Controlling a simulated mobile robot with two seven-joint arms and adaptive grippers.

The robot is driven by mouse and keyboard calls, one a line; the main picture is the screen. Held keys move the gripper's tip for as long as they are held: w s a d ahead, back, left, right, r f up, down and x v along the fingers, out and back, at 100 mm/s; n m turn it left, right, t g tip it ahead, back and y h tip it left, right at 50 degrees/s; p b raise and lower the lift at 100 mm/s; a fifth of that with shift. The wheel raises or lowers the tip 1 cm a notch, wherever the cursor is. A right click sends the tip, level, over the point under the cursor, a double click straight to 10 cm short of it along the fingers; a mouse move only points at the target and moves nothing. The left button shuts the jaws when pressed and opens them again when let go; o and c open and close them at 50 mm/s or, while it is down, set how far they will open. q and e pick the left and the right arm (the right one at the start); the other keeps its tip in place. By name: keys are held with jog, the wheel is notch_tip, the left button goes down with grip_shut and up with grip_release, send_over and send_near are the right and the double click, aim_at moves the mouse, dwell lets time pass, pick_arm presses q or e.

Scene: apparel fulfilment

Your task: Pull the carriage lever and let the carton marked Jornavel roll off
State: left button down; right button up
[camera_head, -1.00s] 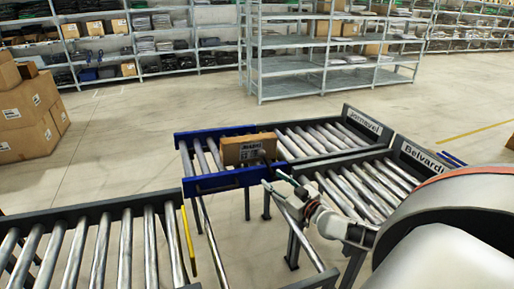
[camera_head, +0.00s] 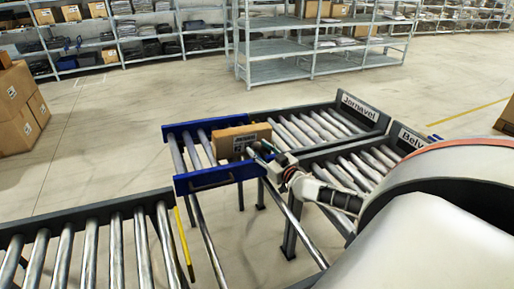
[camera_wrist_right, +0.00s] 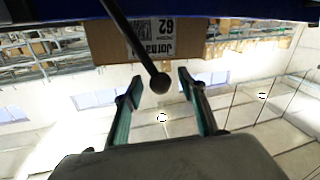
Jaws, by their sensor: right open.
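The carton (camera_head: 238,141) stands on the rollers of the blue-sided carriage (camera_head: 205,180), at the end facing the Jornavel lane (camera_head: 320,125). Its label shows upside down in the right wrist view (camera_wrist_right: 152,38), with "Jorna" and "62" legible. The carriage lever is a dark rod with a ball knob (camera_wrist_right: 160,84). My right gripper (camera_wrist_right: 160,80) is open, with a finger on each side of the knob; I see no finger touching it. In the head view the right gripper (camera_head: 265,153) is beside the carton and largely covers the lever. My left gripper is out of view.
The Belvardi lane (camera_head: 350,165), its sign partly hidden by my arm, lies beside the Jornavel lane on the near side. A feed roller conveyor (camera_head: 90,212) is at lower left, with a yellow bar at its end. Stacked cartons (camera_head: 18,110) stand left. Open floor lies behind the carriage.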

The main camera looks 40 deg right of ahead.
jog(key=shift+w+d, duration=0.1)
jog(key=shift+w, duration=0.75)
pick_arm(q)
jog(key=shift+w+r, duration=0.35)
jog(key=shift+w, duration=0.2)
